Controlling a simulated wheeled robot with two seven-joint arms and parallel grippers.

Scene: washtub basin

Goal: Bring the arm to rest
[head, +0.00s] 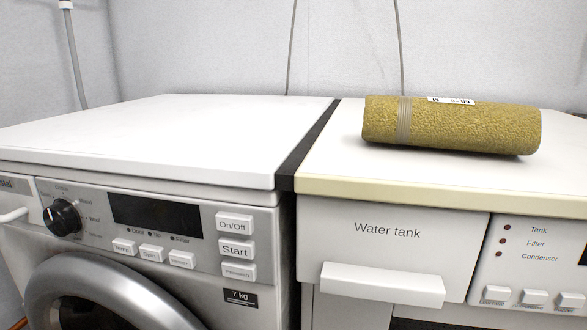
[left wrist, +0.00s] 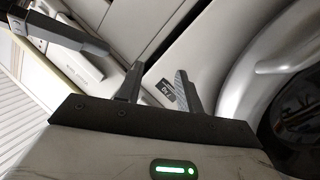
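My left gripper (left wrist: 160,78) shows in the left wrist view, with its two dark fingers apart and nothing between them. It is in front of the washing machine, whose round door rim (left wrist: 245,75) shows at the right of that view. A small dark "7 kg" label is visible behind the gap between the fingers. Neither arm shows in the head view.
A white washing machine (head: 160,135) stands left of a dryer (head: 390,225) with a water tank drawer, with a narrow dark gap between. A rolled yellow towel (head: 470,125) lies on the dryer top. The washer top is clear.

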